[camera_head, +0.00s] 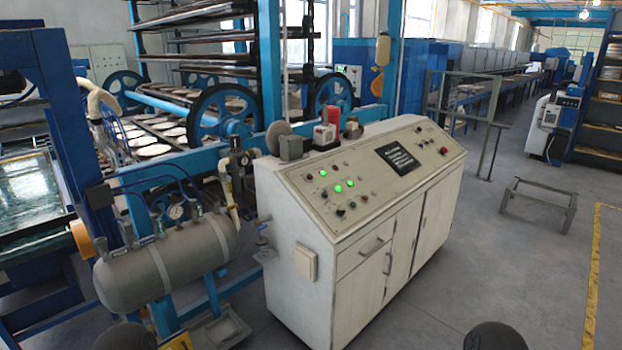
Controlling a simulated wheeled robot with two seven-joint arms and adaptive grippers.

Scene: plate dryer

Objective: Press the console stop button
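The console (300,245) is a cream cabinet with a sloping control panel, standing in the middle of the view. A red button (443,150) sits near the right end of the panel, and I cannot read any label by it. Lit green lamps (337,188) and small dark knobs are on the left part of the panel. A dark display (398,158) with white text is between them and the red button. Nothing touches the panel. Neither of my grippers is in view; only dark rounded parts, probably of my arms, show at the bottom edge.
A grey tank (165,265) with pipes and valves stands left of the console. Blue rack machinery (265,70) rises behind it. A low metal frame (540,200) stands on the floor to the right. The floor (500,265) in front and right of the console is clear.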

